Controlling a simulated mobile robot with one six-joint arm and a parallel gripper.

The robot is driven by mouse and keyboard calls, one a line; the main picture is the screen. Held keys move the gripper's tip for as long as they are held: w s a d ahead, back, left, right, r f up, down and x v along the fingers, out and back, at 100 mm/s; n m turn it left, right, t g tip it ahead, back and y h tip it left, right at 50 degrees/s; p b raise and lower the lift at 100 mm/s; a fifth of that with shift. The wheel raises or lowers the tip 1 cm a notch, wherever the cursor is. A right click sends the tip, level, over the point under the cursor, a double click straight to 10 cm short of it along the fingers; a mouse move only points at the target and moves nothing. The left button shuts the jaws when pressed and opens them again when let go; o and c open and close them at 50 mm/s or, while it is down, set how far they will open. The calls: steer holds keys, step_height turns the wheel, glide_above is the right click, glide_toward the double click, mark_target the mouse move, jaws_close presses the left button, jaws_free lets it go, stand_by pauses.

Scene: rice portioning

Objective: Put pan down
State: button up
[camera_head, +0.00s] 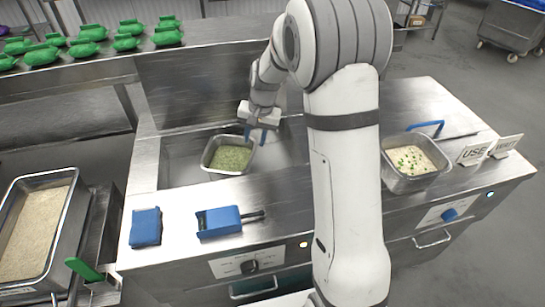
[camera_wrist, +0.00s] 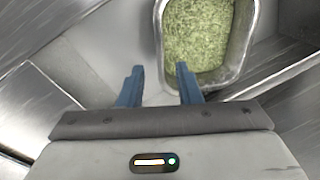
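A metal pan (camera_head: 209,160) with green grainy food (camera_head: 230,158) stands in the recessed part of the steel counter. My gripper (camera_head: 255,134) is above its back right edge. In the wrist view, the pan (camera_wrist: 158,30) is ahead and to the right of my gripper (camera_wrist: 159,72). The two blue fingers are apart with nothing held between them. The right finger overlaps the pan's near left corner in that view; I cannot tell whether it touches. A second metal pan (camera_head: 412,184), with pale food and green bits and a blue handle (camera_head: 427,128), stands at the right.
A blue scoop (camera_head: 219,221) and a blue block (camera_head: 146,227) lie on the front counter. A rice tray (camera_head: 72,210) is at the left. Green items (camera_head: 90,32) line the back shelf. Counter space right of the recess is partly behind my arm.

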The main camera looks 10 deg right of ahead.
steer(key=s+d+r+n, duration=0.2)
steer(key=s+r, duration=0.7)
steer(key=s, duration=0.3)
steer(key=s+d+r+n+t+h, duration=0.1)
steer(key=s+d+r+n+t, duration=0.1)
steer(key=s, duration=1.4)
steer(key=shift+d+h, duration=0.35)
steer(key=shift+h, duration=0.05)
steer(key=shift+o, duration=0.6)
steer(key=shift+r, duration=0.1)
